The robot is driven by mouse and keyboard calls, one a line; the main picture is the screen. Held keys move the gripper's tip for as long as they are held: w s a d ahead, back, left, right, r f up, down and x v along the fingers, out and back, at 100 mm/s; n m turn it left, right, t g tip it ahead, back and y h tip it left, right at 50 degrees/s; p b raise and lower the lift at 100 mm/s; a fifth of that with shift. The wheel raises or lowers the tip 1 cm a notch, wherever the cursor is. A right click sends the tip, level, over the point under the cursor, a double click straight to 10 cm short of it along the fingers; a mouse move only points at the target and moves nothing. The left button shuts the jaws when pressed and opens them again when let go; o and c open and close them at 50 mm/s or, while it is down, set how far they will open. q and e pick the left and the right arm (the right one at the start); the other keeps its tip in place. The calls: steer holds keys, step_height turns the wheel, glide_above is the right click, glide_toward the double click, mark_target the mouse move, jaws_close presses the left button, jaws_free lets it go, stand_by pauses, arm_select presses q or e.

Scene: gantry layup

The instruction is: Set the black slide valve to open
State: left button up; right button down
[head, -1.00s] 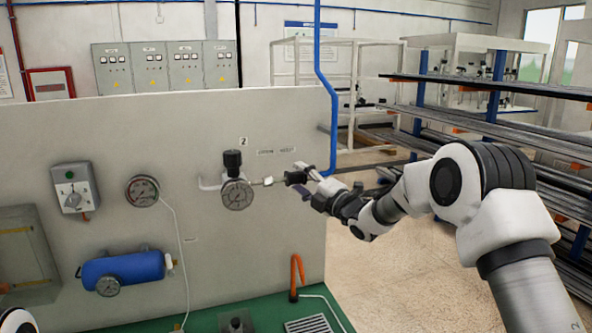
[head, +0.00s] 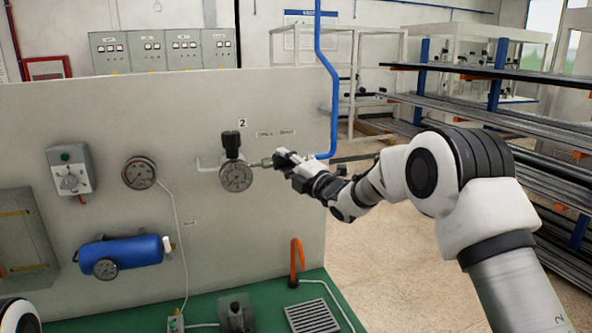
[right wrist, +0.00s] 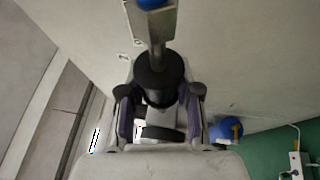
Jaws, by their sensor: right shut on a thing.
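The black slide valve (right wrist: 160,72) shows in the right wrist view as a dark round collar on a metal pipe, between the purple-padded fingers of my right gripper (right wrist: 160,108). In the head view my right gripper (head: 283,158) is at the pipe on the panel, just right of the pressure gauge (head: 236,176), and hides most of the valve. The gripper is shut on the valve. The markings beside it are too small to read. My left gripper is not in view.
The grey panel (head: 280,220) stands upright behind the pipe. A blue pipe (head: 334,110) runs down close to the right gripper. A blue cylinder (head: 125,252) and a second gauge (head: 139,173) are at the left. Racks of metal stock (head: 480,120) stand at the right.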

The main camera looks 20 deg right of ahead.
steer(key=shift+a+r, duration=0.1)
steer(key=c, duration=1.2)
jaws_free()
steer(key=o, duration=0.4)
steer(key=shift+w+a, duration=0.2)
steer(key=shift+a, duration=0.2)
steer(key=shift+d, duration=0.25)
steer(key=v, duration=1.2)
steer(key=shift+a, duration=0.3)
